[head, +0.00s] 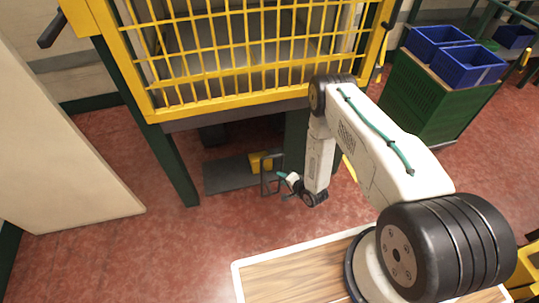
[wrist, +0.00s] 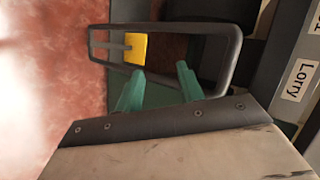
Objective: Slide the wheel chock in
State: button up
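The wheel chock shows as a yellow block (head: 258,163) low under the yellow cage, at the grey plate on the floor. It also shows in the wrist view (wrist: 136,47), seen through a dark looped handle (wrist: 232,45). The handle (head: 264,184) stands in front of the yellow block in the head view; whether they are joined is unclear. My gripper (head: 281,175) is just right of the handle, near the floor. In the wrist view its two green fingers (wrist: 160,70) are apart, with nothing visible between them, close to the handle. Contact cannot be told.
A yellow barred cage (head: 240,60) on dark green legs stands above. The grey plate (head: 225,178) lies beneath it. A green cabinet with blue bins (head: 440,42) is at right. A pale panel (head: 60,130) is at left. Red floor is clear in front. A "Lorry" label (wrist: 299,80) shows right.

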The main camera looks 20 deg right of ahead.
aim_at(273, 157)
jog(key=w+r+m+t, duration=0.1)
jog(key=r, duration=0.1)
jog(key=w+r+m+t+y, duration=0.1)
jog(key=r, duration=0.1)
jog(key=w+r+t, duration=0.2)
jog(key=r, duration=0.1)
jog(key=shift+w+a+m, duration=0.1)
jog(key=shift+a+m, duration=0.3)
jog(key=x, duration=0.7)
jog(key=shift+w+a, duration=0.2)
jog(key=shift+w, duration=0.05)
jog(key=shift+f, duration=0.1)
grip_shut()
